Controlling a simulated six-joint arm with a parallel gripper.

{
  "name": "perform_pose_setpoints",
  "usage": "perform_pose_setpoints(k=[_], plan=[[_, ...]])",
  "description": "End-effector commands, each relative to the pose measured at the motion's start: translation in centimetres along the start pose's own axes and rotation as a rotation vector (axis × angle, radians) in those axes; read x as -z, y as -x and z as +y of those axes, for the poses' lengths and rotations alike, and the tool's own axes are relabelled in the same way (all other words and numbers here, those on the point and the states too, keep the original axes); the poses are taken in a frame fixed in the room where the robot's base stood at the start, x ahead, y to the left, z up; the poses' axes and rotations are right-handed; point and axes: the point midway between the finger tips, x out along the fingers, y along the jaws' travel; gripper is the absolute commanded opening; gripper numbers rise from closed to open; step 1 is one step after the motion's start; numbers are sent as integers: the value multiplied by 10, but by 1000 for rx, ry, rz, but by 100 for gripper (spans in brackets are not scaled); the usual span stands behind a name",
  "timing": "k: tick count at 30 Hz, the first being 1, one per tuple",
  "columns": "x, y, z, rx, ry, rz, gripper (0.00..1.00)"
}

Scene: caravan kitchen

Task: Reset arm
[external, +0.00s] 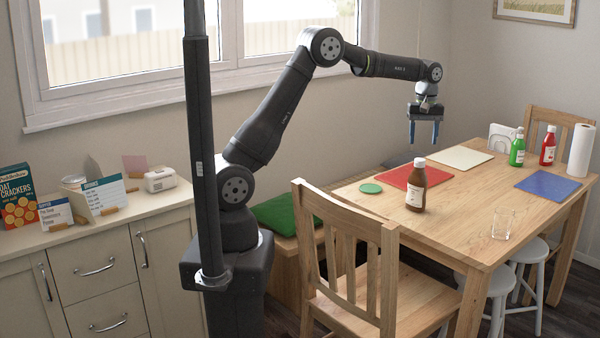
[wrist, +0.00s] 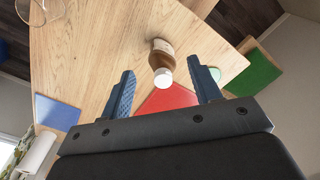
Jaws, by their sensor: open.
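My gripper (external: 425,133) hangs above the far side of the wooden table, with its blue fingers pointing down. It is open and empty. In the wrist view its two fingers (wrist: 161,90) are spread apart with nothing held between them. A brown bottle with a white cap (external: 415,186) stands upright on the table below and in front of the gripper. The bottle also shows in the wrist view (wrist: 162,53), seen from above beyond the fingertips. A red mat (external: 398,178) lies behind the bottle.
The table (external: 460,215) also carries a green coaster (external: 371,188), cream mat (external: 461,157), blue mat (external: 548,185), glass (external: 503,223), green bottle (external: 517,148), red bottle (external: 548,146) and paper roll (external: 581,151). A chair (external: 350,255) stands in front. A counter (external: 90,240) is left.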

Motion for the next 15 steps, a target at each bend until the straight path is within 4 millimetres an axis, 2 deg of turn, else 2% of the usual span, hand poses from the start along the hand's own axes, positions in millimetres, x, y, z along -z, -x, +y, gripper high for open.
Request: perform_pose_setpoints(k=[3, 15], plan=[[19, 3, -17, -1, 32, 0, 57], [73, 10, -76, 0, 129, 0, 57]])
